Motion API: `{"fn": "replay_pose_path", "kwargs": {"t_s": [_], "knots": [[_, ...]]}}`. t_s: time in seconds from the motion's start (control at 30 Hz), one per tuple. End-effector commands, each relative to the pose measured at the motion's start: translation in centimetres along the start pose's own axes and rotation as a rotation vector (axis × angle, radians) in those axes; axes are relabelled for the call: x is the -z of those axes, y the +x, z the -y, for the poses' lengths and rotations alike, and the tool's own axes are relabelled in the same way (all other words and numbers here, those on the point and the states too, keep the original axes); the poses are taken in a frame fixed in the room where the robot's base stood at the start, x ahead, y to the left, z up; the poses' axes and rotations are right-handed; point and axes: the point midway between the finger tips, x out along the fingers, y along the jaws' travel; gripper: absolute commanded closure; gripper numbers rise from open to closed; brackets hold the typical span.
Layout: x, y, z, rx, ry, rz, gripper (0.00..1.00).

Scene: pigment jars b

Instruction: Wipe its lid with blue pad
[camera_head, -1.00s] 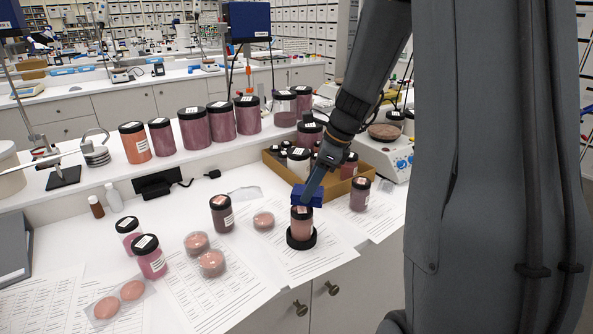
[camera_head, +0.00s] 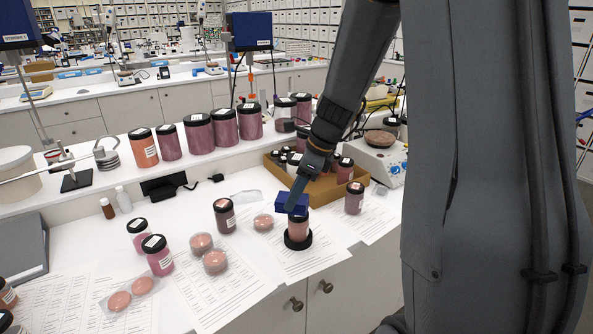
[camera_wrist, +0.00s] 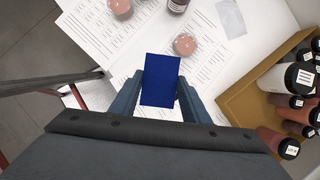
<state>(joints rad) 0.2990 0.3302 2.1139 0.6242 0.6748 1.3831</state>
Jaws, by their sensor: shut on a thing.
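My gripper (camera_head: 291,197) is shut on a blue pad (camera_head: 291,204). The pad also shows in the wrist view (camera_wrist: 161,80), between the two fingers. In the head view the pad is at the top of a pinkish jar (camera_head: 298,229), covering most of its dark lid and reaching past it on the left. Whether pad and lid touch is hard to tell. The jar stands upright in a black round holder (camera_head: 298,242) on a printed sheet. In the wrist view the jar is hidden under the pad.
A cardboard box (camera_head: 331,194) of jars is behind, with a single jar (camera_head: 354,198) to the right. A dark jar (camera_head: 224,215) and clear-cased pink discs (camera_head: 215,261) stand to the left. Large jars line the raised shelf. A scale (camera_head: 381,150) is at the back right.

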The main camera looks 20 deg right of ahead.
Motion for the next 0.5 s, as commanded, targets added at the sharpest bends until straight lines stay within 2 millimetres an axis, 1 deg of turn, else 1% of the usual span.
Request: {"fn": "replay_pose_path", "kwargs": {"t_s": [0.03, 0.5], "knots": [[-0.3, -0.7, -0.1, -0.001, -0.001, 0.0, 0.79], [-1.8, -4.3, 0.1, 0.002, 0.0, 0.001, 0.79]]}}
